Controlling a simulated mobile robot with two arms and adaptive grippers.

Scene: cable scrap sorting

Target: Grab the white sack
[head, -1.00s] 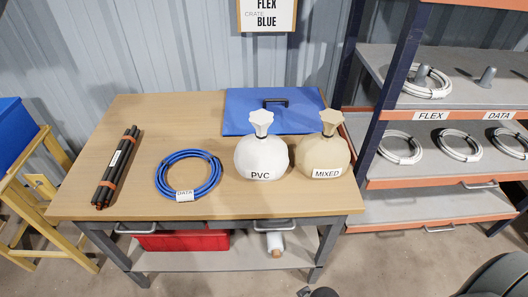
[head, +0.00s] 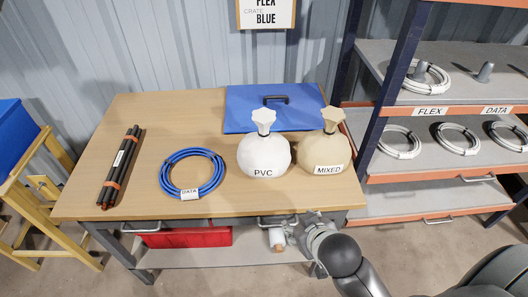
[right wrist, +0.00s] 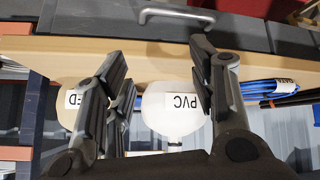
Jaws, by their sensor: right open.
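The white sack (head: 264,158), labelled PVC and tied into a flared neck, stands upright on the wooden table near its front edge. My right gripper (head: 291,232) is in front of the table's front edge, below and apart from the sack. In the right wrist view my right gripper's fingers (right wrist: 158,62) are spread and empty. The white sack (right wrist: 168,112) shows upside down between them, farther off. My left gripper is not in view.
A tan MIXED sack (head: 325,153) stands close to the right of the white one. A blue cable coil (head: 192,173) lies left, black rods (head: 119,167) farther left. A blue lid-like panel (head: 238,110) lies behind. A shelf rack (head: 430,175) stands right of the table (head: 95,200).

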